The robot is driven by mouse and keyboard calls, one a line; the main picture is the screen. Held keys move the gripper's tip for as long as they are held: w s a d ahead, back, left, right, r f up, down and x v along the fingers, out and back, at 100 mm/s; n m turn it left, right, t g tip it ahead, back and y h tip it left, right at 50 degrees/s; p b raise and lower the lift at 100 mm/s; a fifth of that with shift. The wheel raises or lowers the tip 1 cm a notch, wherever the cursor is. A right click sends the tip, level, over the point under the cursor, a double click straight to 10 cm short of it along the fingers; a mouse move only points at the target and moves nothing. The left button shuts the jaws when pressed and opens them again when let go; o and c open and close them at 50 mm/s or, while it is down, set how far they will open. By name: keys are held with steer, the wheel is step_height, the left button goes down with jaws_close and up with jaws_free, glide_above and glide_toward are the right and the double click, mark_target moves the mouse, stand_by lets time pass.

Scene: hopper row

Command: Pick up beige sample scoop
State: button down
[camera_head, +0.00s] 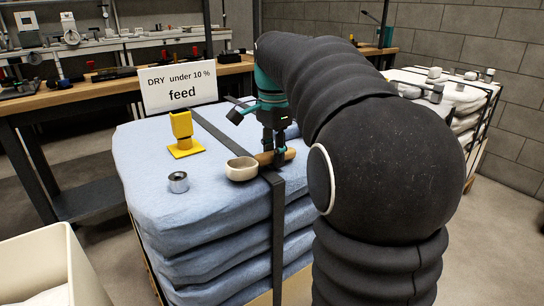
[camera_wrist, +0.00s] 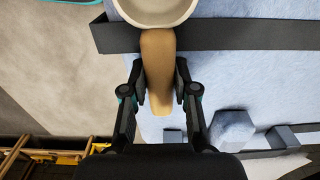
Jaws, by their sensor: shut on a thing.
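The beige sample scoop has a pale round bowl (camera_head: 242,169) and a tan wooden handle (camera_head: 266,158). It is at the front right of the top blue sack, by the black strap. My gripper (camera_head: 277,160) is shut on the handle, with a finger on each side of it. In the wrist view the handle (camera_wrist: 158,70) runs between the fingertips of my gripper (camera_wrist: 160,92), and the bowl (camera_wrist: 155,10) is at the top edge, partly cut off. I cannot tell whether the scoop touches the sack.
A yellow stand (camera_head: 183,137) and a small metal cup (camera_head: 178,182) are on the blue sacks (camera_head: 190,235). A white sign (camera_head: 178,83) reading "DRY under 10 % feed" stands behind. A grey-blue faceted object (camera_wrist: 232,128) lies right of my gripper. A cream bin (camera_head: 60,262) is at lower left.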

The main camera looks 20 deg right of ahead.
step_height(320, 180, up, 4)
steer(key=shift+s+r+p, duration=0.15)
steer(key=shift+r+p, duration=0.05)
steer(key=shift+p, duration=0.1)
steer(key=s+r, duration=0.6)
steer(key=s, duration=0.5)
steer(key=shift+s+d+r, duration=0.15)
steer(key=shift+d+r, duration=0.05)
steer(key=shift+d, duration=0.1)
steer(key=c, duration=1.5)
jaws_free()
jaws_close()
